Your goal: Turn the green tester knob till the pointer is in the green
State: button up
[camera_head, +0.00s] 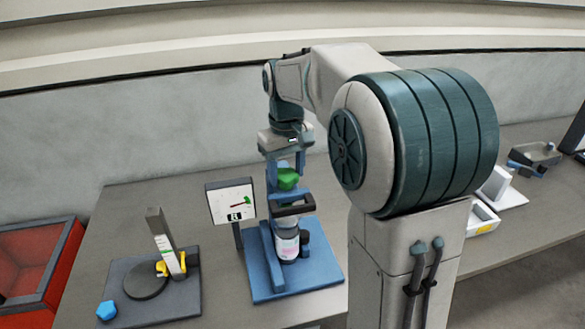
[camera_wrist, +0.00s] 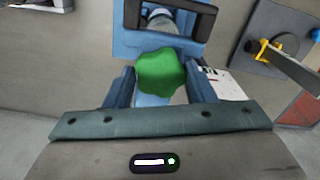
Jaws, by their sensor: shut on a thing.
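The green knob (camera_head: 288,179) sits near the top of the blue tester stand (camera_head: 262,284). My gripper (camera_head: 286,174) comes down from above and is shut on the knob. In the wrist view the lobed green knob (camera_wrist: 160,74) lies between the two blue fingers of my gripper (camera_wrist: 161,80). A white panel (camera_head: 229,201) stands on a post just left of the stand. It bears a small red and green mark and a dark symbol; I cannot tell where the pointer stands. A pale bottle (camera_head: 287,246) stands in the tester below a dark bracket (camera_head: 293,209).
Left on the table, a dark base plate (camera_head: 185,291) carries a disc, an upright post, a yellow part and a blue knob (camera_head: 106,309). A red bin (camera_head: 38,262) is at far left. White trays (camera_head: 481,217) stand right, behind my arm.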

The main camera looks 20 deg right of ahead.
aim_at(286, 173)
jog(key=shift+w+a, duration=0.15)
jog(key=o, duration=0.7)
jog(key=shift+o, duration=1.4)
jog(key=shift+w+f, duration=0.1)
jog(key=shift+w, duration=0.05)
notch_tip(286, 173, up, 14)
